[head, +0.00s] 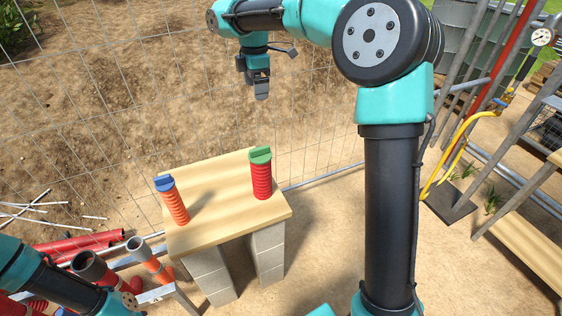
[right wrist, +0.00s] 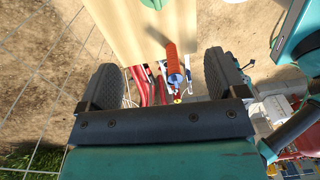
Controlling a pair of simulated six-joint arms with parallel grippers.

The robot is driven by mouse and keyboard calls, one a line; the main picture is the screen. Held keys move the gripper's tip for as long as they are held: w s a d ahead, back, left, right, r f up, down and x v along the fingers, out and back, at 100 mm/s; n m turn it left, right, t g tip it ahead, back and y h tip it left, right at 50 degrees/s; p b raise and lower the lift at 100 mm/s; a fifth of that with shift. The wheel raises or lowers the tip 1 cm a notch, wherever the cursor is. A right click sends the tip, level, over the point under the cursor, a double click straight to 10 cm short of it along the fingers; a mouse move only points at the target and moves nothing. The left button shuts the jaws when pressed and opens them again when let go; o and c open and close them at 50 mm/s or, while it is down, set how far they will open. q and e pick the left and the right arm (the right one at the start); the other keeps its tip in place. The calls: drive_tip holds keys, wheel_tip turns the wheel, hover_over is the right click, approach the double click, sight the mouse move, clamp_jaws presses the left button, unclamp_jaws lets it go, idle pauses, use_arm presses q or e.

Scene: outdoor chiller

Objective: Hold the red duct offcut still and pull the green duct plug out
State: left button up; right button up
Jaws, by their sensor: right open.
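The red duct offcut (head: 262,182) is ribbed and stands upright at the right side of a wooden tabletop (head: 215,222). The green duct plug (head: 260,155) sits in its top end. The plug also shows at the top edge of the right wrist view (right wrist: 153,4), where the red offcut is hidden or out of frame. My right gripper (head: 260,88) is open and empty, above and apart from the plug in the head view. Its two dark fingers (right wrist: 163,84) are spread wide. My left arm enters at the lower left; its gripper is not in view.
An orange duct (head: 176,205) with a blue plug (head: 164,183) stands on the table's left side, leaning slightly. Red and grey pipes (head: 85,245) lie left of the table. A wire mesh fence (head: 120,110) runs behind it. The tabletop between the ducts is clear.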

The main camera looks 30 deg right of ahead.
drive_tip(key=shift+o, duration=0.8)
drive_tip(key=s+d+f+m+g+y, duration=0.1)
drive_tip(key=s+f+m+y, duration=0.1)
drive_tip(key=f, duration=0.4)
drive_tip(key=s+d+f+m+g+y, duration=0.1)
drive_tip(key=s+f+m+y, duration=0.1)
drive_tip(key=f+m, duration=0.3)
drive_tip(key=shift+s+d+f+g+y, duration=0.2)
drive_tip(key=shift+s+f+g+y, duration=0.1)
drive_tip(key=shift+f, duration=0.2)
drive_tip(key=m+t+y, duration=0.8)
drive_tip(key=m+y, duration=0.2)
drive_tip(key=m, duration=1.4)
approach(261, 161)
drive_tip(key=s+a+f, duration=0.1)
drive_tip(key=s, duration=0.5)
drive_tip(key=d+f+m+t+h, duration=0.2)
drive_tip(key=d+f+m+t, duration=0.2)
drive_tip(key=m+t, duration=0.3)
drive_tip(key=d+m, duration=0.1)
drive_tip(key=m, duration=0.4)
drive_tip(key=shift+s+d+m+t, duration=0.2)
drive_tip(key=shift+m+t, duration=0.1)
drive_tip(key=shift+t, duration=0.1)
drive_tip(key=shift+a, duration=0.1)
drive_tip(key=x, duration=1.7)
drive_tip(key=shift+w+f, duration=0.2)
drive_tip(key=shift+f, duration=0.1)
drive_tip(key=shift+c, duration=0.2)
